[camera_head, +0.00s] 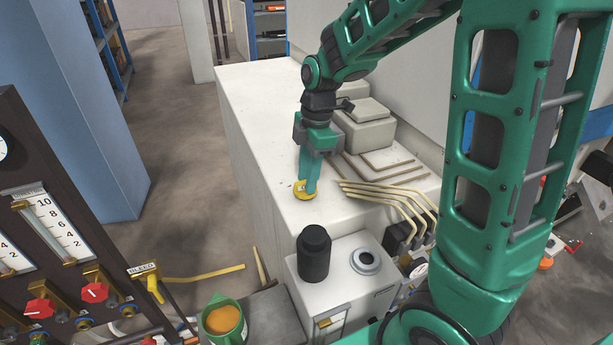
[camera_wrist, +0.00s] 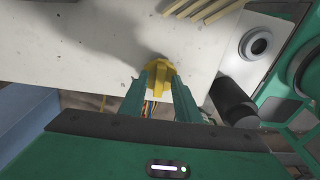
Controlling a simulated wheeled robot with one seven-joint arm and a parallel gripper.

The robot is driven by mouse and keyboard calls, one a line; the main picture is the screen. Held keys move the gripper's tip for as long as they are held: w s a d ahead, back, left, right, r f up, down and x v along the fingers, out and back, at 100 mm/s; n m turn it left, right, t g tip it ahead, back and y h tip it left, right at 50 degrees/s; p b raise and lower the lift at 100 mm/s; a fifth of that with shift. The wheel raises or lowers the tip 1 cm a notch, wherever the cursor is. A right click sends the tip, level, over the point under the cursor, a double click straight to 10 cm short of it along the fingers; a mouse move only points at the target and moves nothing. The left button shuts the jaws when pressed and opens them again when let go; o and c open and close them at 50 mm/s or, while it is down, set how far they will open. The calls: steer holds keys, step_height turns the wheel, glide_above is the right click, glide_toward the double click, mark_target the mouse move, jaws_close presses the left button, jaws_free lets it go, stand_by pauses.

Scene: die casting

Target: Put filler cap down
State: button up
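The yellow filler cap (camera_head: 305,191) is at the tips of my gripper (camera_head: 308,186), over the white machine top (camera_head: 255,110). In the wrist view the cap (camera_wrist: 159,72) has a raised yellow ridge, which sits between the two green fingertips of my gripper (camera_wrist: 164,78). The fingers appear closed against this ridge. The cap is at or just above the white surface; I cannot tell whether it touches. The round filler opening (camera_head: 366,261) on the white box stands uncovered, and it also shows in the wrist view (camera_wrist: 258,45).
A black cylinder (camera_head: 314,253) stands on the white box beside the opening. Bent brass pipes (camera_head: 395,197) run right of the cap. Stepped pale blocks (camera_head: 367,132) lie behind. The white top is clear leftward.

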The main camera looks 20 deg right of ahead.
step_height(320, 180, up, 12)
steer(key=d, duration=0.1)
steer(key=shift+d, duration=0.25)
steer(key=s+d+f+m, duration=0.2)
steer(key=s+d+m, duration=0.3)
steer(key=s+m, duration=0.3)
steer(key=s+d+f+m, duration=0.2)
steer(key=s+d+m, duration=0.3)
steer(key=s+m, duration=0.3)
steer(key=s+d+f+m+h, duration=0.1)
steer(key=s+d+f+m, duration=0.2)
steer(key=s+d+m, duration=0.2)
steer(key=s+m, duration=0.3)
steer(key=s, duration=0.2)
steer(key=shift+w+a, duration=0.1)
steer(key=shift+w, duration=0.05)
steer(key=shift+w+f, duration=0.25)
steer(key=shift+w, duration=0.25)
